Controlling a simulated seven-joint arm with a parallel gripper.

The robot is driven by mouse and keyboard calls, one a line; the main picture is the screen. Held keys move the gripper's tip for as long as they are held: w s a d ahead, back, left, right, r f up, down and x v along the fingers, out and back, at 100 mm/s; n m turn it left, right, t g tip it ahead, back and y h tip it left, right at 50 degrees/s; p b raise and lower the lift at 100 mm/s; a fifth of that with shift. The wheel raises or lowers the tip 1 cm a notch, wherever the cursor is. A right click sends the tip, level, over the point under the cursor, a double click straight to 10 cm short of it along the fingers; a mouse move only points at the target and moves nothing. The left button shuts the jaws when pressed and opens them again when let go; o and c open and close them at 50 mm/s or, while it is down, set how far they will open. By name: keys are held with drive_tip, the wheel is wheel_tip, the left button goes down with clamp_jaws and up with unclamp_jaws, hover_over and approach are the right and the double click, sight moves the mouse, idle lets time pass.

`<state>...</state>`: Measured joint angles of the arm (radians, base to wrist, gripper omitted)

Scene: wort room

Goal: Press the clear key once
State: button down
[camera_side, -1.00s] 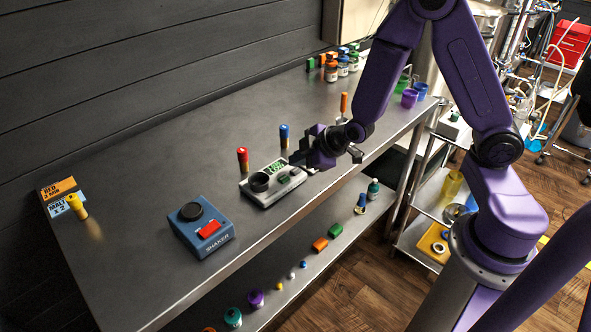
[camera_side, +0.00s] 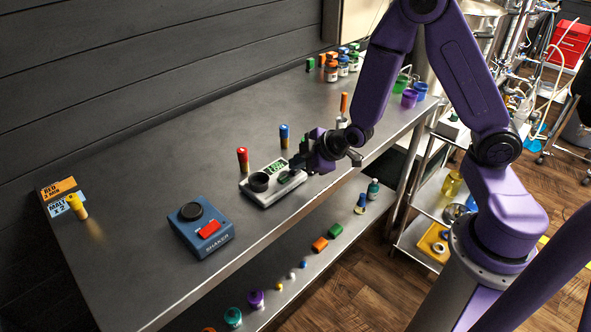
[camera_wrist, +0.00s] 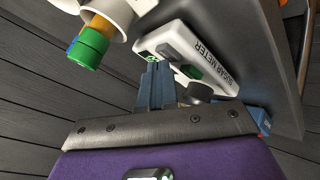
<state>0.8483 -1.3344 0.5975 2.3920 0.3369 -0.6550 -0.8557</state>
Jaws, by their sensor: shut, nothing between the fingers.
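The white sugar meter (camera_side: 272,196) stands near the table's front edge with a dark round cup on its left end. In the wrist view the meter (camera_wrist: 216,76) shows its name on its front side. A green key (camera_wrist: 190,72) and a dark grey key (camera_wrist: 172,50) are on its top; I cannot read which is clear. My gripper (camera_side: 298,167) is shut and empty, over the meter's right part. In the wrist view the gripper's tips (camera_wrist: 155,64) cover part of the green display, beside the green key. I cannot tell whether they touch the meter.
A blue shaker (camera_side: 201,229) with a red button stands left of the meter. Red-capped (camera_side: 243,160), blue-capped (camera_side: 284,136) and orange-capped (camera_side: 343,104) tubes stand behind it. A yellow piece (camera_side: 76,206) stands by cards at far left. The table's middle left is clear.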

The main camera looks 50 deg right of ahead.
sight(298, 174)
drive_tip(key=shift+f, duration=0.2)
idle(0.6)
drive_tip(key=shift+r, duration=0.85)
drive_tip(key=shift+r, duration=2.5)
